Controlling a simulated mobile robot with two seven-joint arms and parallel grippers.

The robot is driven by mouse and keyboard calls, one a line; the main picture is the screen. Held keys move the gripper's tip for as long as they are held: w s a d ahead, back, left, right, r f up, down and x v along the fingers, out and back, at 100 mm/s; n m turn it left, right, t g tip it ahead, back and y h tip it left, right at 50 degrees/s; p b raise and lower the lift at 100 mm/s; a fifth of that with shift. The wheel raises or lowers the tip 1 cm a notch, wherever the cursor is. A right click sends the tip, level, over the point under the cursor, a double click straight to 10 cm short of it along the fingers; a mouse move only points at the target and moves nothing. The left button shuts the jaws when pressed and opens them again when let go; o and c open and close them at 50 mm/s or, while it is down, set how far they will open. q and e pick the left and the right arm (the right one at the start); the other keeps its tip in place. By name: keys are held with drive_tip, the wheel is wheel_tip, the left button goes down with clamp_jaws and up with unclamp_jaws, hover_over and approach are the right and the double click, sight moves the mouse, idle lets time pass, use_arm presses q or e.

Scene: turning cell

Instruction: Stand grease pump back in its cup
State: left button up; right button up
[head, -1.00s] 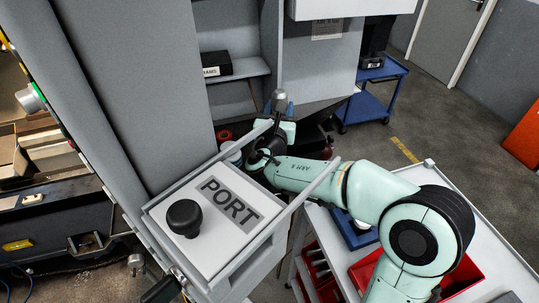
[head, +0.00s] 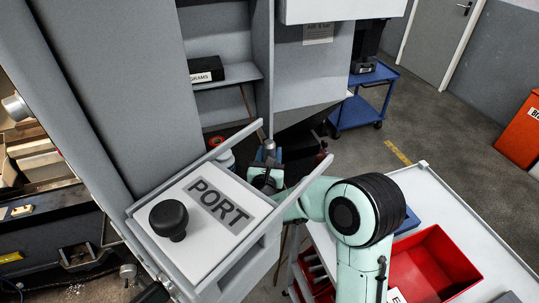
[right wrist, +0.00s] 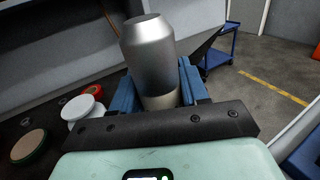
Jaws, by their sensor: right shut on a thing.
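My right gripper (right wrist: 155,92) has its blue fingers shut on a silver cylinder with a rounded shoulder and a paler lower band, which I take to be the grease pump (right wrist: 148,52). It stands up out of the fingers, roughly in line with them. In the head view the right gripper (head: 268,156) is small and partly hidden behind the PORT box, beyond its far rail. I cannot make out the pump's cup in either view. My left gripper is not in view.
The PORT box (head: 195,255) with a black knob (head: 168,219) stands in front. A white-topped cart (head: 470,215) with a red bin (head: 432,270) is at right. In the wrist view, a white round lid (right wrist: 82,107) and a tan disc (right wrist: 28,146) lie left of the gripper.

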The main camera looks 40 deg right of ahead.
drive_tip(key=shift+r, duration=0.1)
drive_tip(key=shift+f, duration=0.25)
drive_tip(key=o, duration=1.2)
drive_tip(key=shift+r, duration=0.1)
drive_tip(key=shift+c, duration=0.2)
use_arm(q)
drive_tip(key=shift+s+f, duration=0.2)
use_arm(e)
drive_tip(key=shift+s+a+r, duration=0.1)
drive_tip(key=shift+a+r, duration=0.05)
drive_tip(key=shift+r, duration=0.05)
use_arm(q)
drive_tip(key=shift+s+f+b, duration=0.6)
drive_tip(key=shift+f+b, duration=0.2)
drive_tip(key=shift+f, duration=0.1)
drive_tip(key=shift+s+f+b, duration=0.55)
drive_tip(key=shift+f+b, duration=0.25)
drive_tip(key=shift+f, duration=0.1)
use_arm(e)
drive_tip(key=v, duration=1.1)
drive_tip(key=shift+s+a, duration=0.25)
